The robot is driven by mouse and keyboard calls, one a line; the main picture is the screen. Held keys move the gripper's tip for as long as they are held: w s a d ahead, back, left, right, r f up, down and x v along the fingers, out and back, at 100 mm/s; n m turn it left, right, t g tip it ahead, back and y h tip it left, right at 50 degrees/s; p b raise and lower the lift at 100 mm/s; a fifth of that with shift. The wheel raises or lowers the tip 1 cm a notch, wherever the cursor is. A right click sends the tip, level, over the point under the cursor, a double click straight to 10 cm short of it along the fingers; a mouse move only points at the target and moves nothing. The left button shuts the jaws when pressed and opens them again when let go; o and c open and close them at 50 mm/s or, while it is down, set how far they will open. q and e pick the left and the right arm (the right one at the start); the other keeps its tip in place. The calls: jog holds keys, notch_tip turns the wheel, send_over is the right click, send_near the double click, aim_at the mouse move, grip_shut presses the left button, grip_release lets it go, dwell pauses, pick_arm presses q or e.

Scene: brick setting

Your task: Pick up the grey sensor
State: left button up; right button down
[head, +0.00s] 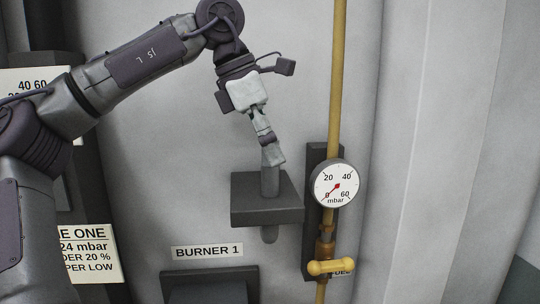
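The grey sensor (270,181) is a slim upright cylinder standing in a dark grey holder block (250,207) on the wall. Its rounded lower end shows below the block. My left gripper (274,158) points down from above, and its fingertips overlap the sensor's top in the head view. The fingers are seen nearly edge-on, so I cannot tell whether they are closed on the sensor. The sensor's top end is hidden behind them. My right gripper is not in view.
Right of the holder, a yellow pipe (337,80) runs vertically with a round mbar gauge (336,184) and a yellow valve handle (331,267). A BURNER 1 label (208,251) and a dark box (210,286) are below. Printed signs (90,255) are at left.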

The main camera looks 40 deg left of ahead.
pick_arm(q)
jog(key=shift+d, duration=0.1)
jog(key=c, duration=0.5)
grip_shut()
jog(key=shift+r, duration=0.1)
